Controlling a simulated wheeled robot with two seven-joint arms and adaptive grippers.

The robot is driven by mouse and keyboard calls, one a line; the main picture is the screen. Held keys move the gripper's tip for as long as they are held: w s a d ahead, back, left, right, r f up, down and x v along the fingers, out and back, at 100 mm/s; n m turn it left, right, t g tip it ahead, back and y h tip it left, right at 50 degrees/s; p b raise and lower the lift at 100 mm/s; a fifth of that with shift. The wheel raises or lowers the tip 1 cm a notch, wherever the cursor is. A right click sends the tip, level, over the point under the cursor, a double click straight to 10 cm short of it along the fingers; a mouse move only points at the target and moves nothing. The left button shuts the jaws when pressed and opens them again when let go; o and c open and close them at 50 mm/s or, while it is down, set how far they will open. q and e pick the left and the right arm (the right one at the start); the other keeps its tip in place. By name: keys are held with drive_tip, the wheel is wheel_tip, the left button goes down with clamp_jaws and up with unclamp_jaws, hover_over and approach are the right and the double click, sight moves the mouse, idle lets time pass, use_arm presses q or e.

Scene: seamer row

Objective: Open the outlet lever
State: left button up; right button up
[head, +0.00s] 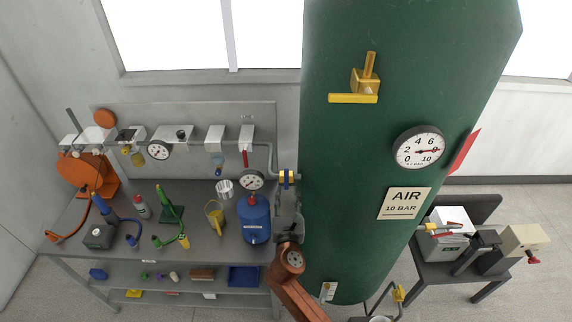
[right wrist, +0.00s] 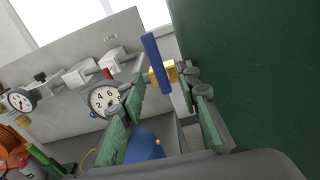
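The outlet lever is a blue bar (head: 285,179) on a small yellow valve body, on the pipe at the left side of the green tank (head: 345,210). In the right wrist view the blue lever (right wrist: 157,60) stands near upright, across the pipe, with the yellow body (right wrist: 163,74) behind it. My right gripper (head: 287,222) is just below the lever in the head view. In the right wrist view its green-padded fingers (right wrist: 164,88) are spread apart, with the lever beyond the tips and nothing held. I cannot tell the exact gap to the lever. My left gripper is not in view.
A round gauge (head: 252,180) and a blue container (head: 254,218) with a red top are close left of my right gripper. The grey bench (head: 170,250) holds several coloured tools. The tank wall is close on the right. A side table (head: 462,274) stands right of the tank.

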sight(286, 174)
drive_tip(key=shift+n+t, duration=0.3)
drive_tip(key=w+r, duration=0.1)
drive_tip(key=w, duration=0.1)
drive_tip(key=w+r, duration=0.1)
drive_tip(key=w, duration=0.2)
drive_tip(key=w+r, duration=0.1)
drive_tip(key=w, duration=0.1)
drive_tip(key=shift+w+a+r+p, duration=0.15)
drive_tip(key=shift+a+p, duration=0.1)
drive_tip(key=shift+p, duration=0.1)
drive_tip(key=shift+c, duration=0.2)
clamp_jaws()
